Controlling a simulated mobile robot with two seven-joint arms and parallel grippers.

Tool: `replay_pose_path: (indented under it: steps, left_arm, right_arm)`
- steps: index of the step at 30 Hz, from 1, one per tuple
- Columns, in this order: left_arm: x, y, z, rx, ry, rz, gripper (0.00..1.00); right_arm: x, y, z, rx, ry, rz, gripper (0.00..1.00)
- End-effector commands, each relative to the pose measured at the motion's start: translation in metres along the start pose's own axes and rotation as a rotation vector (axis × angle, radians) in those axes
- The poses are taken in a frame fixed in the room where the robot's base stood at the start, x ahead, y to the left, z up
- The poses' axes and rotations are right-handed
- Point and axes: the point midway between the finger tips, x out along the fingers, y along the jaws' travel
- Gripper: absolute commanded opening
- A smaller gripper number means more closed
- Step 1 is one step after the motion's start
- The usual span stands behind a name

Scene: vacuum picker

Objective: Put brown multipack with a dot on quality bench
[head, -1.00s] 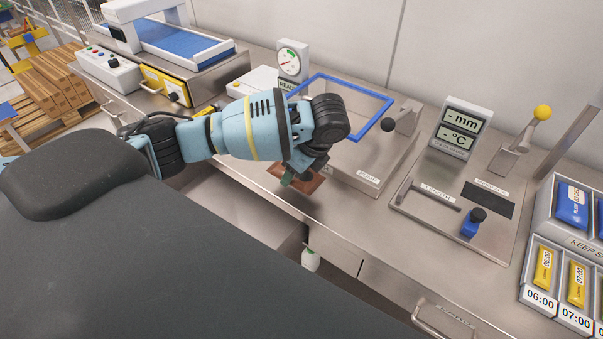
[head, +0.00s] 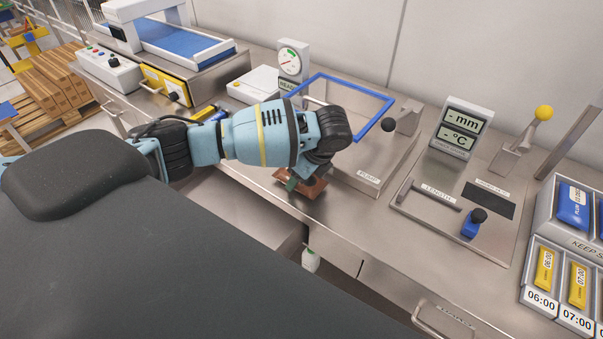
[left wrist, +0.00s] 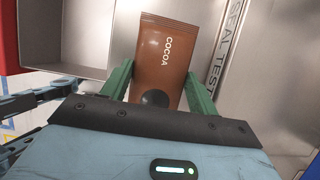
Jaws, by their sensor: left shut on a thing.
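The brown multipack (left wrist: 162,58) shows close up in the left wrist view, with the word COCOA and a dark round dot near its lower end. My left gripper (left wrist: 160,85) has its green fingers on either side of the pack and is shut on it. In the head view the brown multipack (head: 311,186) is at the front edge of the metal bench (head: 345,222), partly hidden by my left gripper (head: 293,182). I cannot tell whether the pack touches the bench top. My right gripper is not in view.
To the right are a length gauge plate (head: 440,215) and a rack of blue and yellow packs (head: 590,240). An open drawer (head: 240,215) is below the bench edge at left.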

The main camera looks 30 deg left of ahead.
Motion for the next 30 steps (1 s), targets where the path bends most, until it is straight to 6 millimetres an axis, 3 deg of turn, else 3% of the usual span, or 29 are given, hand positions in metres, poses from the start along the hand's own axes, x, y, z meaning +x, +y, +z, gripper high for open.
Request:
replay_pose_path:
  steps: [4, 5, 9, 20, 23, 30]
  left_arm:
    - [0.003, 0.000, -0.001, -0.001, 0.000, 0.000, 0.33]
    - [0.003, 0.000, -0.001, 0.000, 0.000, 0.000, 0.62]
    - [0.003, 0.000, -0.001, 0.000, 0.000, 0.000, 0.81]
    - [0.000, 0.000, 0.001, -0.001, 0.000, -0.001, 0.81]
    - [-0.010, -0.001, 0.000, 0.000, 0.000, -0.002, 0.81]
    - [-0.056, -0.001, 0.000, 0.000, 0.001, -0.004, 0.81]
  right_arm:
    - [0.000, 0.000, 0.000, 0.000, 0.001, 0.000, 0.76]
    - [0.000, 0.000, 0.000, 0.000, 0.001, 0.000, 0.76]
    - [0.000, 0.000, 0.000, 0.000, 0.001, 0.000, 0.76]
    - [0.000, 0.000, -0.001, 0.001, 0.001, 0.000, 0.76]
    - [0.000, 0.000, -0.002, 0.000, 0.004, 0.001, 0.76]
    - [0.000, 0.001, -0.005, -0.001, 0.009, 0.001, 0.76]
